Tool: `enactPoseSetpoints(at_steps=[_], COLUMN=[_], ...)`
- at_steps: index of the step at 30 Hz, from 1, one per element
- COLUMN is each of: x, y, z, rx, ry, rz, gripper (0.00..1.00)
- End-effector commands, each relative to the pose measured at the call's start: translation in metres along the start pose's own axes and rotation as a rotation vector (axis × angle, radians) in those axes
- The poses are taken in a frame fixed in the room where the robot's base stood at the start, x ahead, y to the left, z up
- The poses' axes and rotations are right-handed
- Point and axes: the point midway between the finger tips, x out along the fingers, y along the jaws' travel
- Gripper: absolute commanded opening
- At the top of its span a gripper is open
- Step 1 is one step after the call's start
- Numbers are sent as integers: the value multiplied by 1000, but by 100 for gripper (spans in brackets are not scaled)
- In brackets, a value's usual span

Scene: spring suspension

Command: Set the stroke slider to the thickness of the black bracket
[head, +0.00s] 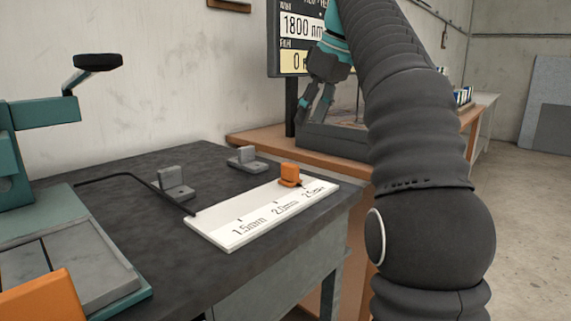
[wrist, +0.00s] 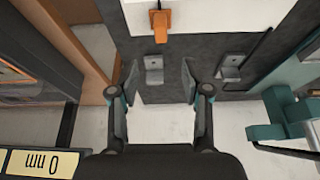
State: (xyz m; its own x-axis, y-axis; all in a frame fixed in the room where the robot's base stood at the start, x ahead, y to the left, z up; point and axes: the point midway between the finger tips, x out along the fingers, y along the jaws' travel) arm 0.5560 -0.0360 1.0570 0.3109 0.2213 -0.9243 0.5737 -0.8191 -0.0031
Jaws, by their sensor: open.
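A white scale plate (head: 232,238) lies along the front right edge of the dark bench, marked 1.5mm, 2.0mm and 2.5mm. The orange stroke slider (head: 290,174) sits at its far edge, near the 2.5mm end. It also shows at the top of the wrist view (wrist: 161,24). Two grey brackets, one nearer (head: 174,184) and one farther (head: 247,160), stand on the bench behind the plate. I cannot make out a clearly black bracket. My gripper (head: 314,108) is open and empty, above and beyond the slider; its fingers (wrist: 160,82) show in the wrist view.
A thin black bent rod (head: 130,179) lies on the bench, ending at the plate. A teal machine (head: 45,112) with a black knob stands at the left. A display (head: 300,27) reading 1800 stands behind, beside a grey tray (head: 335,140) on a wooden table.

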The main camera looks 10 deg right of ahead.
Motion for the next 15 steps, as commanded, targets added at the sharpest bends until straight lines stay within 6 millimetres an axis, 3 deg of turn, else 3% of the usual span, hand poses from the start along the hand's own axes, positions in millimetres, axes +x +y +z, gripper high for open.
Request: enactPoseSetpoints(at_steps=[8,15], x=[12,41], y=[-4,-5], z=[-5,-5], rx=[-22,-21], ry=[-1,-2], rz=[-8,-8], gripper=[48,48])
